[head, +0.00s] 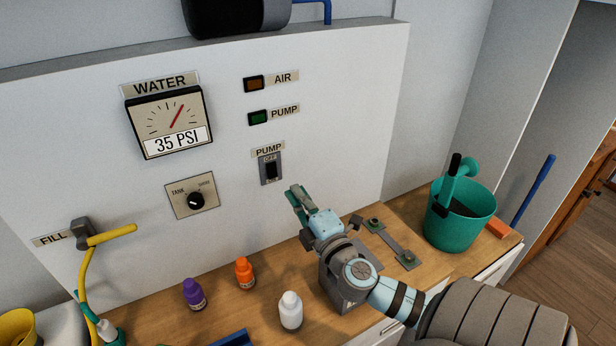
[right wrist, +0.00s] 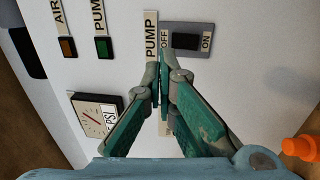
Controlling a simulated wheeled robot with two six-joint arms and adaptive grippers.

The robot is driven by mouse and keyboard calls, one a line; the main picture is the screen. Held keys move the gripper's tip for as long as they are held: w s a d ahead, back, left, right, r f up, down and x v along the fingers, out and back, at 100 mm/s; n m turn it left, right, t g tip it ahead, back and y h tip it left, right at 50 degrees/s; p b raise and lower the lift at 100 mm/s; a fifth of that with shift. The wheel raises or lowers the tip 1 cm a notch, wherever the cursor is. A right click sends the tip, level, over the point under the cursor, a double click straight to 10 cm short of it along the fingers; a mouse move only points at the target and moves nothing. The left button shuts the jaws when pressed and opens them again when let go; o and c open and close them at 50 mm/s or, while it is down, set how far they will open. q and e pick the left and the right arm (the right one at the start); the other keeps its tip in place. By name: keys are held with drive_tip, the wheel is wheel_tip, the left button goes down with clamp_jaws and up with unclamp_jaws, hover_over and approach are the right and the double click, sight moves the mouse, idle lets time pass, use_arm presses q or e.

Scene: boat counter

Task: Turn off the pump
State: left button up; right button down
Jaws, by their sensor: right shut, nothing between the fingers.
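The PUMP switch (head: 271,169) is a black rocker in a grey plate on the white panel, with OFF above and ON below. I cannot tell which way the rocker is pressed. In the right wrist view the switch (right wrist: 187,41) lies just past the fingertips, beside its PUMP label. My right gripper (head: 296,192) is shut and empty, a little below and right of the switch. The right wrist view shows its green fingers (right wrist: 162,65) together near the OFF side; contact cannot be told. The green PUMP lamp (head: 259,118) is above the switch. My left gripper is not in view.
The gauge (head: 168,122) reads 35 PSI. A tank knob (head: 196,200) is left of the switch. Purple (head: 194,294), orange (head: 244,273) and white (head: 290,311) bottles stand on the counter. A green bucket (head: 460,215) stands at right.

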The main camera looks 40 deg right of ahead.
drive_tip(key=v, duration=0.2)
drive_tip(key=shift+s+a+r, duration=0.1)
drive_tip(key=shift+s+r, duration=0.1)
drive_tip(key=shift+s, duration=0.15)
idle(0.4)
